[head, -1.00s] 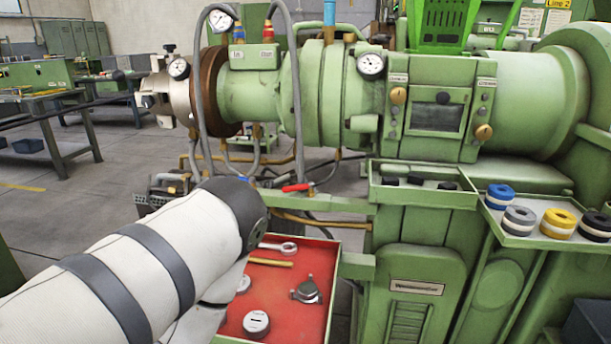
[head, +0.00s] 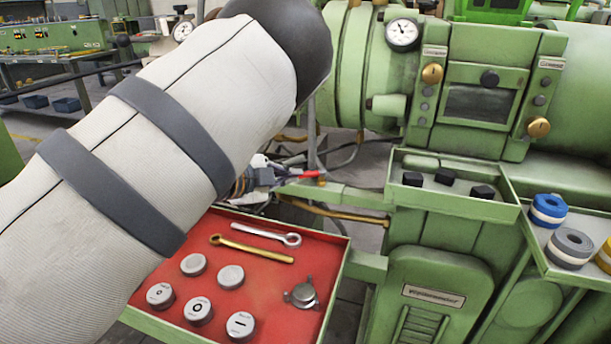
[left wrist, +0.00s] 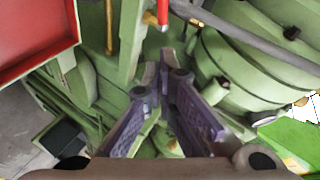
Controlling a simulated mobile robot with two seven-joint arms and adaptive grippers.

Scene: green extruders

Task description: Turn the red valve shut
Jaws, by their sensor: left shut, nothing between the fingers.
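The red valve handle (head: 309,174) shows as a small red lever on the green machine, just right of my left arm in the head view. It also shows at the top of the left wrist view (left wrist: 163,12). My left gripper (left wrist: 163,70) is shut and empty, its fingertips a short way below the red handle in that picture and apart from it. In the head view the gripper (head: 264,177) is mostly hidden behind my left arm, close to the left end of the handle. The valve body is hard to make out. My right gripper is not in view.
A red-lined tray (head: 265,268) with several round caps, a spanner and a brass rod is below the valve. A green tray with black blocks (head: 443,176) and tape rolls (head: 548,210) are on the right. The green machine (head: 460,240) surrounds the valve closely.

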